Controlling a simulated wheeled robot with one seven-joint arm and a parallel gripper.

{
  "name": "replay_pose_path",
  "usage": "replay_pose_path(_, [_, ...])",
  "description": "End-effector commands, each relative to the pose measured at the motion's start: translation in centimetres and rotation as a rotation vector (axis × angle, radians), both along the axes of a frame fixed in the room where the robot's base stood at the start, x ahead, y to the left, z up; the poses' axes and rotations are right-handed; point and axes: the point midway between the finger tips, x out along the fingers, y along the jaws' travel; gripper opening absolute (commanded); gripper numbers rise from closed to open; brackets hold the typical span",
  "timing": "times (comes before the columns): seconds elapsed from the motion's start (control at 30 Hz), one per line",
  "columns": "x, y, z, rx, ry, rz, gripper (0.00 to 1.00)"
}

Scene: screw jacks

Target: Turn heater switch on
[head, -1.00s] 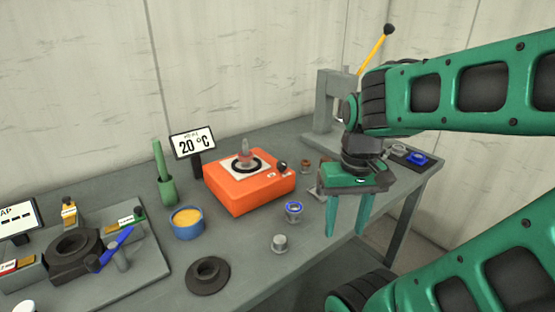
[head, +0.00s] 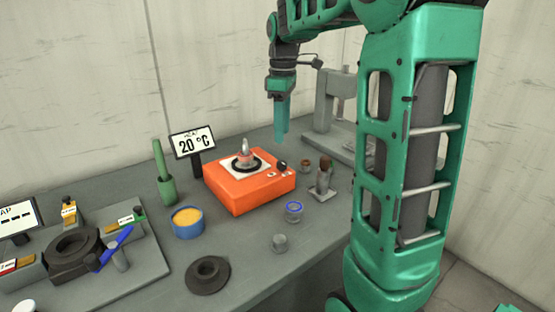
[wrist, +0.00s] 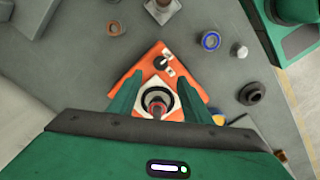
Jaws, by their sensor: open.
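The heater is an orange box (head: 245,194) on the grey table, with a pale plate and black ring on top; it also shows in the wrist view (wrist: 187,88). A grey and reddish piece (head: 244,152) stands in the ring. A black knob (head: 281,165) sits at the heater's right corner and also shows in the wrist view (wrist: 161,62), with small pale labels beside it. A display (head: 194,143) reads 20 °C. My gripper (head: 281,141) is open and empty, pointing down above the table near the heater's back right. In the wrist view its fingers (wrist: 160,73) flank the heater below.
A blue cup of yellow material (head: 187,222), a green holder (head: 165,177) and a blue-ringed part (head: 293,212) stand around the heater. A grey press (head: 335,105) is at the back right. A black fixture (head: 74,247) is at left.

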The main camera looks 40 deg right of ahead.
Motion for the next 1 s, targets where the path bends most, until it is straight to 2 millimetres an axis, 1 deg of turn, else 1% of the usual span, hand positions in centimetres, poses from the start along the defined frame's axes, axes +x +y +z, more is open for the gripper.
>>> replay_pose_path(0.3, [-0.1, 0.2, -5.5, 0.001, 0.003, -0.001, 0.45])
replay_pose_path(0.5, [-0.1, 0.2, -8.3, 0.0, 0.001, -0.001, 0.45])
replay_pose_path(0.7, [-0.1, 0.1, -9.6, -0.001, -0.001, -0.001, 0.45])
replay_pose_path(1.0, [-0.1, 0.1, -9.8, -0.001, -0.001, -0.002, 0.45])
